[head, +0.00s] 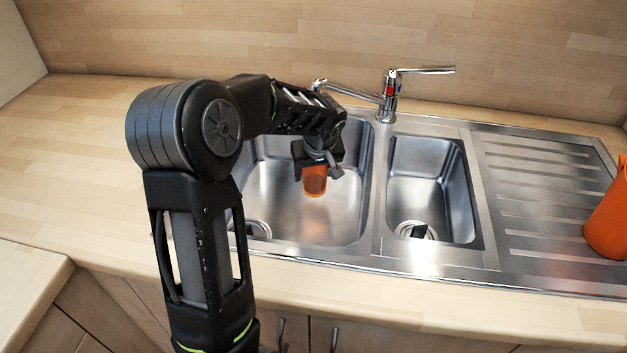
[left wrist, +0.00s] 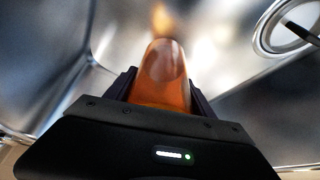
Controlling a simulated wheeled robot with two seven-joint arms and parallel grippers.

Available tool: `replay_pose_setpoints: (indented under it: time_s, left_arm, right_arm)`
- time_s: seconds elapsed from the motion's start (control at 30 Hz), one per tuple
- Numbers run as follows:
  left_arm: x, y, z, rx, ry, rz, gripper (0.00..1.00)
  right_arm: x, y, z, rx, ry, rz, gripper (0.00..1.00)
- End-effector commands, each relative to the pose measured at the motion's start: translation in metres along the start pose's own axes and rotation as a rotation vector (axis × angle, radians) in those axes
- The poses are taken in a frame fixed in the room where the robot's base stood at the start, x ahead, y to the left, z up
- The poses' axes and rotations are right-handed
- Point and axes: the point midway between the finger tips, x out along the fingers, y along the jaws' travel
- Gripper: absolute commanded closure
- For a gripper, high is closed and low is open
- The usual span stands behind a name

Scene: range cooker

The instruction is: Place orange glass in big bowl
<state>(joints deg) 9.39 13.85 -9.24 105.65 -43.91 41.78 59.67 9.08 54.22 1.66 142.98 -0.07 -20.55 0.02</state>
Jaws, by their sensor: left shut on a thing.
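The orange glass (head: 314,181) is in the head view, over the big left sink bowl (head: 275,215). My left gripper (head: 318,165) is shut on the glass, with its fingers on either side of it. In the left wrist view the orange glass (left wrist: 163,75) stands between the two fingers of my left gripper (left wrist: 160,92). The glass appears to be inside the bowl's outline. I cannot tell whether it touches the bowl's floor. The upper part of the glass is hidden by the gripper in the head view. My right gripper is not in view.
A smaller sink bowl (head: 428,185) lies to the right, with a ribbed drainboard (head: 540,185) beyond it. A tap (head: 389,95) stands behind the bowls. An orange container (head: 608,225) stands at the right edge. The wooden counter (head: 75,150) at left is clear.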

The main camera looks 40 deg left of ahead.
Motion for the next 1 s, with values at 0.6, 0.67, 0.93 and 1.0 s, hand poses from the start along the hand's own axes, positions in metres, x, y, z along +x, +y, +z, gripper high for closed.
replay_pose_setpoints:
  time_s: [0.6, 0.67, 0.93, 1.0]
  left_arm:
    - [0.032, 0.0, 0.013, 0.0, 0.001, 0.001, 1.0]
    - [0.031, 0.0, 0.013, 0.0, 0.001, 0.001, 1.0]
    - [0.035, 0.0, 0.015, 0.001, 0.0, 0.0, 0.35]
    - [0.034, 0.0, 0.015, 0.001, 0.0, 0.0, 0.3]
  right_arm:
    - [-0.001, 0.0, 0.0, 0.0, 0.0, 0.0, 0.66]
    - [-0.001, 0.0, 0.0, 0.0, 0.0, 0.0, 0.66]
    - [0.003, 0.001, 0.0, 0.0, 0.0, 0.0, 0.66]
    - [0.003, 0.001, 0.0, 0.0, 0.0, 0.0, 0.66]
